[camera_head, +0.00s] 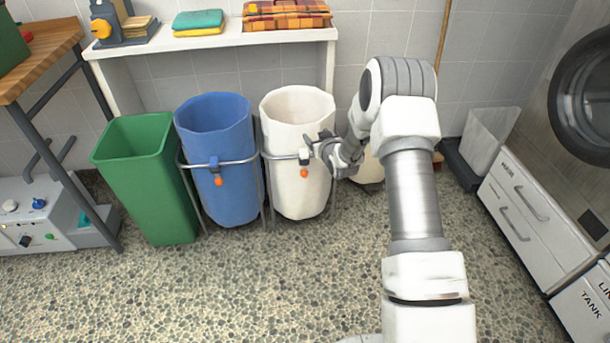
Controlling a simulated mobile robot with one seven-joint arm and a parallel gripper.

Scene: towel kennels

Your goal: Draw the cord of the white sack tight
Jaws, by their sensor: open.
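The white sack (285,190) hangs open-mouthed in a metal frame near the middle of the camera_head view. A dark cord lock sits on the front of its rim, with an orange bead (304,173) hanging just below it. My gripper (312,146) is open at the right front of the sack, close to the cord lock. Whether it touches the lock or the sack cannot be told. The cord around the rim is too small to make out, and my wrist hides the right edge of the sack.
A blue sack (217,135) with its own orange bead hangs just left, and a green bin (150,180) stands beyond it. A white shelf (215,40) with folded towels is behind. Drawers (520,205) and a washing machine stand at right. The pebbled floor in front is clear.

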